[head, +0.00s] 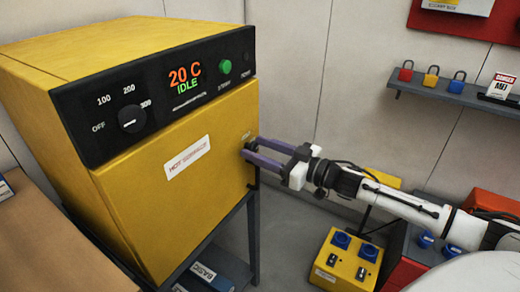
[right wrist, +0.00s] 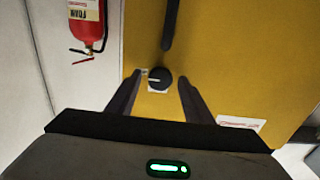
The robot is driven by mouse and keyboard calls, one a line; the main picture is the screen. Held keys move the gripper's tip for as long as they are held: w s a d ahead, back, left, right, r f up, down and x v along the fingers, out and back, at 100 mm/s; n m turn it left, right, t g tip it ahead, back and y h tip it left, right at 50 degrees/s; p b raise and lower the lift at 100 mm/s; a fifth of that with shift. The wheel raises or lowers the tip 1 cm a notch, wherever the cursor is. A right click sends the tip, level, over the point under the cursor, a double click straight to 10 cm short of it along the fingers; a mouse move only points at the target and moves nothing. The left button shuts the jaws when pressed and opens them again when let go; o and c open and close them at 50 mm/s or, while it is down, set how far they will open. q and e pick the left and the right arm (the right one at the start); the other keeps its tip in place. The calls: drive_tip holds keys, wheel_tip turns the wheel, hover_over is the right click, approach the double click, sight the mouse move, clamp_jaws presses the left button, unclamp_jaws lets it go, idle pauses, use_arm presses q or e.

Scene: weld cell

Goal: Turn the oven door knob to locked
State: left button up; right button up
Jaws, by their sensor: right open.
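The yellow oven (head: 215,120) stands at the left in the head view, its door facing me. The door knob (right wrist: 160,78) is a small round black knob with a pale pointer line. In the right wrist view it sits between my open fingers, with a gap on both sides. In the head view my right gripper (head: 251,151) has its purple fingers at the door's right edge, and they largely hide the knob. Whether the fingertips reach past the knob's face I cannot tell. Its labels are too small to read. My left gripper is not in view.
A dark bar-shaped handle (right wrist: 168,25) is on the door near the knob. The oven's black control panel (head: 165,90) reads 20 C, IDLE. A red extinguisher (right wrist: 87,22) hangs beside the oven.

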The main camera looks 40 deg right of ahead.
drive_tip(key=c, duration=1)
drive_tip(key=shift+n, duration=0.3)
drive_tip(key=n+p, duration=0.1)
drive_tip(key=n, duration=0.2)
drive_tip(key=n+p, duration=0.1)
drive_tip(key=n, duration=0.4)
drive_tip(key=shift+a, duration=0.15)
drive_tip(key=n, duration=0.4)
drive_tip(key=shift+s+f+n, duration=0.1)
drive_tip(key=shift+f+n, duration=0.05)
drive_tip(key=shift+n, duration=0.15)
drive_tip(key=shift+n+b, duration=0.65)
drive_tip(key=shift+n, duration=1.75)
